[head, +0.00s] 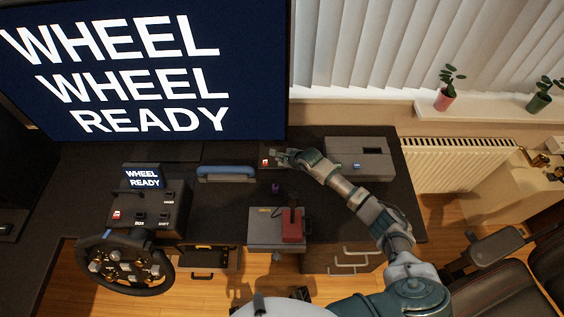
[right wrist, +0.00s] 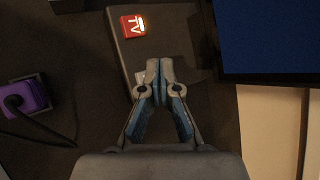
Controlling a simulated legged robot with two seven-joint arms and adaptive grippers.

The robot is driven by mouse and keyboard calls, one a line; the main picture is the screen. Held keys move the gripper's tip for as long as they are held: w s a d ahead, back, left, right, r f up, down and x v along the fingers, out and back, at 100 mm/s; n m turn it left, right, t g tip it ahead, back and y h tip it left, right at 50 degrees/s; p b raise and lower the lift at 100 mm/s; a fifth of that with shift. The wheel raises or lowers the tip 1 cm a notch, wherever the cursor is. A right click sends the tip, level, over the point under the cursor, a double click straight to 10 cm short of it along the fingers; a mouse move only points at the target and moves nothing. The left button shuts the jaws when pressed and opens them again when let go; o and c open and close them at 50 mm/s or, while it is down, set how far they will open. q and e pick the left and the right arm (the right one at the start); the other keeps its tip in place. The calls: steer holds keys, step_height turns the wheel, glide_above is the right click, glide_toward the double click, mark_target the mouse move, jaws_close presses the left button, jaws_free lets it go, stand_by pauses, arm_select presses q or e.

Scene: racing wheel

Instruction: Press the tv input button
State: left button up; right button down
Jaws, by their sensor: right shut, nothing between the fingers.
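The tv input box is a dark flat panel on the desk below the TV's right corner. Its red TV button (head: 265,163) shows at its left end in the head view. In the right wrist view the lit red button (right wrist: 132,26), marked TV, is near the top. My right gripper (head: 281,158) is over the box, just right of the red button. In the right wrist view the gripper (right wrist: 153,66) is shut and empty, its tips beside a small pale patch on the dark panel (right wrist: 165,22). It hides part of the panel. My left gripper is not in view.
A large TV (head: 150,75) reads WHEEL READY. A purple plug (right wrist: 28,97) with a black cable lies left. A steering wheel (head: 125,265) is at left.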

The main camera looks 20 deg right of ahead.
mark_target(279, 164)
steer(key=shift+a+r, duration=0.15)
steer(key=shift+r, duration=0.2)
steer(key=r+p, duration=0.2)
steer(key=r, duration=0.1)
steer(key=shift+a+r+p, duration=0.25)
steer(key=shift+p, duration=0.15)
steer(key=shift+d+r+p, duration=0.15)
steer(key=shift+r+p, duration=0.2)
steer(key=shift+r, duration=0.2)
steer(key=shift+d+f, duration=0.15)
steer(key=shift+d, duration=0.05)
steer(key=shift+a, duration=0.25)
steer(key=shift+d, duration=0.1)
